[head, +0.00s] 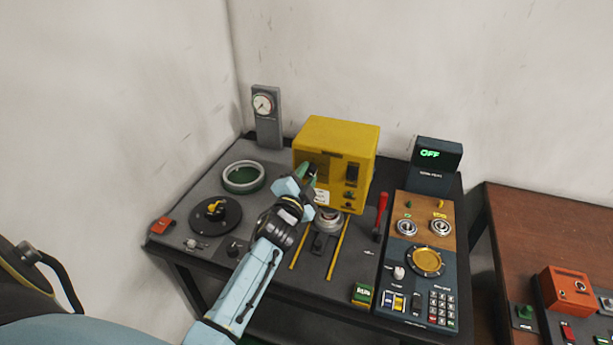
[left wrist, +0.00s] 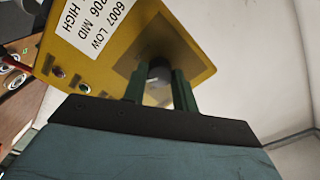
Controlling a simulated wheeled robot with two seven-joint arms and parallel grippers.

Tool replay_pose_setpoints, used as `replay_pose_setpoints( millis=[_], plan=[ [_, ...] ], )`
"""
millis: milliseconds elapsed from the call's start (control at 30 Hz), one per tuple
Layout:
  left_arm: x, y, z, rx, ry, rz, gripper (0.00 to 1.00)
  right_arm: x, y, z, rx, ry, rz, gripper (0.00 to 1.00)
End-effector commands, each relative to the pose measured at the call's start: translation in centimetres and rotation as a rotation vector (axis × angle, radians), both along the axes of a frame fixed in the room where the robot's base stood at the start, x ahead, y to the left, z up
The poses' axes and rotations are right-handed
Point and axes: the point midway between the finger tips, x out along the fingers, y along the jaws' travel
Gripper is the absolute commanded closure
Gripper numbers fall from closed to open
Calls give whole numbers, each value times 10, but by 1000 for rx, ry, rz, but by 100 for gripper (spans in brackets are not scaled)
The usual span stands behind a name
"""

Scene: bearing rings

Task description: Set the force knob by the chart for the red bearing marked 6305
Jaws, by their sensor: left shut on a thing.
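The yellow press box (head: 343,140) stands at the back of the dark bench. My left gripper (head: 309,174) reaches its front face. In the left wrist view the two green fingers (left wrist: 160,88) are shut on the dark round force knob (left wrist: 159,70); its pointer setting cannot be read. The white chart (head: 322,197) is on the box front. In the left wrist view the chart (left wrist: 82,25) shows "6007 LOW", a partly cut "206 MID" and "HIGH"; the number before HIGH is cut off. I cannot make out a red bearing marked 6305. My right gripper is out of view.
A green-lined ring (head: 243,178), a black round plate (head: 214,215) and a gauge post (head: 265,115) are on the left. A red-handled lever (head: 381,212) stands right of the box. A control panel (head: 424,290) and display reading OFF (head: 437,155) are farther right.

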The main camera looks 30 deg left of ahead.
Motion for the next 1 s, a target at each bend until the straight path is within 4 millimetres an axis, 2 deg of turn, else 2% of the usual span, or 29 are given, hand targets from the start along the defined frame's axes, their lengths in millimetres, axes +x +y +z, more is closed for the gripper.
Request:
replay_pose_setpoints(
  millis=[600,633,767,1000],
  plan=[
    [0,0,0,40,10,1,95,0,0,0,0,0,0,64],
    [0,0,0,40,10,1,68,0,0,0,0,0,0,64],
    [0,0,0,39,10,1,51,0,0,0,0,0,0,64],
    [0,0,0,39,9,0,50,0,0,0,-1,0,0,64]
  ],
)
